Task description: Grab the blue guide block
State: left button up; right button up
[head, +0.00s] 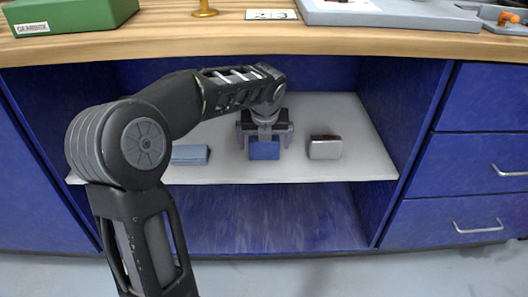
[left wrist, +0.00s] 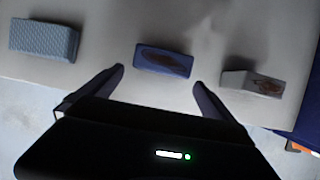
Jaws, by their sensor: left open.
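The blue guide block (head: 264,150) sits on the grey shelf inside the blue cabinet, between two other blocks. In the left wrist view the blue block (left wrist: 163,61) has a dark brownish patch on its face and lies just beyond the fingertips, midway between them. My left gripper (head: 265,137) is open above and around the blue block in the head view, with a finger showing on each side. In the left wrist view its two fingers (left wrist: 158,78) are spread apart with nothing between them. My right gripper is in neither view.
A lighter grey-blue textured block (head: 190,154) lies to the left on the shelf (head: 345,115). A whitish-grey block (head: 325,148) with a dark reddish patch stands to the right. The wooden tabletop (head: 225,42) overhangs the shelf. Drawers (head: 470,155) flank the right side.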

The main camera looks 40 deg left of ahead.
aim_at(264, 146)
pick_arm(q)
jog(key=shift+w+a, duration=0.3)
jog(key=shift+w, duration=0.05)
jog(key=shift+w+a+f, duration=0.1)
jog(key=shift+w+a, duration=0.2)
jog(key=shift+w, duration=0.1)
jog(key=b+x, duration=0.2)
jog(key=x, duration=0.2)
jog(key=shift+f+b, duration=0.1)
jog(key=shift+b, duration=0.3)
jog(key=shift+w+f, duration=0.1)
jog(key=shift+f, duration=0.15)
jog(key=shift+c, duration=0.2)
jog(key=shift+r, duration=0.1)
jog(key=c, duration=2)
